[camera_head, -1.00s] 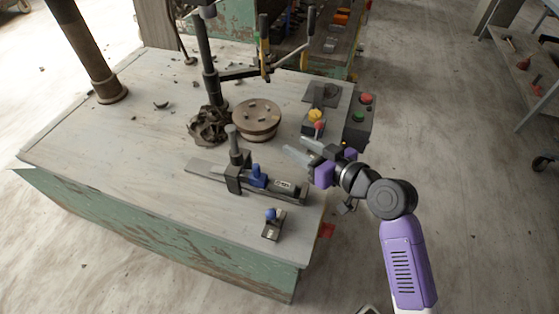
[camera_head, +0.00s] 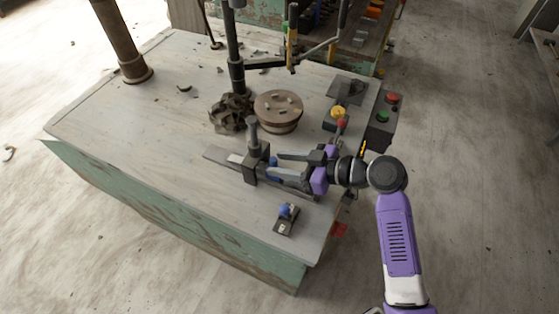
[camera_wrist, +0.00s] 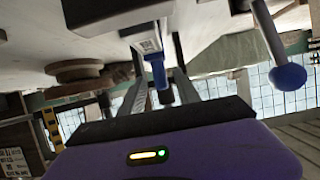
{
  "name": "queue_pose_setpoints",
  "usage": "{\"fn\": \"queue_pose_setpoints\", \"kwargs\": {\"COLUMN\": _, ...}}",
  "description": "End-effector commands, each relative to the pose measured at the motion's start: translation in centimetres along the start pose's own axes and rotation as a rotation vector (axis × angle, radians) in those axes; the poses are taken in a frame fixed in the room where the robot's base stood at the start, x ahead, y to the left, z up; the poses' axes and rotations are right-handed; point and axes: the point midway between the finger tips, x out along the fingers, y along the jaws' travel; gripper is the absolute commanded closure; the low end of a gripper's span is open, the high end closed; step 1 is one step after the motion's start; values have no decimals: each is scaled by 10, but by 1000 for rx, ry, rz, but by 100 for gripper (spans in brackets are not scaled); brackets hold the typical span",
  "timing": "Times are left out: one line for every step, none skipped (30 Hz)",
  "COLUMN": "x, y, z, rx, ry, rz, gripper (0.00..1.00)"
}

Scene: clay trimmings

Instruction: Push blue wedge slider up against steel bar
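The blue wedge slider (camera_head: 274,167) sits on a dark rail on the bench, right of a black clamp block, and my gripper partly hides it. It shows as a blue piece (camera_wrist: 158,72) in the wrist view. A flat grey bar (camera_head: 218,154), which looks like the steel bar, extends left from under the clamp. My gripper (camera_head: 278,163) reaches in from the right over the rail, fingers pointing left. In the wrist view its fingers (camera_wrist: 157,92) are apart, with the blue piece between or just beyond them. I cannot tell whether they touch it.
The black clamp block (camera_head: 256,166) has an upright post. A small block with a blue knob (camera_head: 286,213) stands in front, near the bench edge. The bench's left side is mostly clear.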

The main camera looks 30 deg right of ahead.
Motion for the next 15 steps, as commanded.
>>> {"fn": "queue_pose_setpoints", "kwargs": {"x": 4, "y": 0, "z": 0, "rx": 0, "ry": -1, "rz": -2, "gripper": 61}}
{"fn": "queue_pose_setpoints", "kwargs": {"x": 6, "y": 0, "z": 0, "rx": 0, "ry": -1, "rz": -2, "gripper": 61}}
{"fn": "queue_pose_setpoints", "kwargs": {"x": 8, "y": 0, "z": 0, "rx": -1, "ry": -1, "rz": -1, "gripper": 61}}
{"fn": "queue_pose_setpoints", "kwargs": {"x": 10, "y": 0, "z": 0, "rx": -1, "ry": -1, "rz": 0, "gripper": 61}}
{"fn": "queue_pose_setpoints", "kwargs": {"x": 10, "y": 0, "z": 0, "rx": -1, "ry": -1, "rz": 1, "gripper": 61}}
{"fn": "queue_pose_setpoints", "kwargs": {"x": 11, "y": 0, "z": 0, "rx": -1, "ry": -1, "rz": 1, "gripper": 61}}
{"fn": "queue_pose_setpoints", "kwargs": {"x": 11, "y": 0, "z": 0, "rx": 0, "ry": -1, "rz": 1, "gripper": 61}}
{"fn": "queue_pose_setpoints", "kwargs": {"x": 11, "y": 0, "z": 0, "rx": 0, "ry": -1, "rz": 1, "gripper": 61}}
{"fn": "queue_pose_setpoints", "kwargs": {"x": 11, "y": 0, "z": 0, "rx": 0, "ry": -1, "rz": 1, "gripper": 61}}
{"fn": "queue_pose_setpoints", "kwargs": {"x": 11, "y": 0, "z": 0, "rx": 0, "ry": -1, "rz": 1, "gripper": 61}}
{"fn": "queue_pose_setpoints", "kwargs": {"x": 11, "y": 0, "z": 0, "rx": 0, "ry": -1, "rz": 1, "gripper": 61}}
{"fn": "queue_pose_setpoints", "kwargs": {"x": 11, "y": 0, "z": 0, "rx": 0, "ry": -1, "rz": 1, "gripper": 61}}
{"fn": "queue_pose_setpoints", "kwargs": {"x": 11, "y": 0, "z": 0, "rx": 0, "ry": -1, "rz": 1, "gripper": 65}}
{"fn": "queue_pose_setpoints", "kwargs": {"x": 11, "y": 0, "z": 0, "rx": 0, "ry": -1, "rz": 1, "gripper": 71}}
{"fn": "queue_pose_setpoints", "kwargs": {"x": 11, "y": 0, "z": 0, "rx": 0, "ry": -1, "rz": 1, "gripper": 79}}
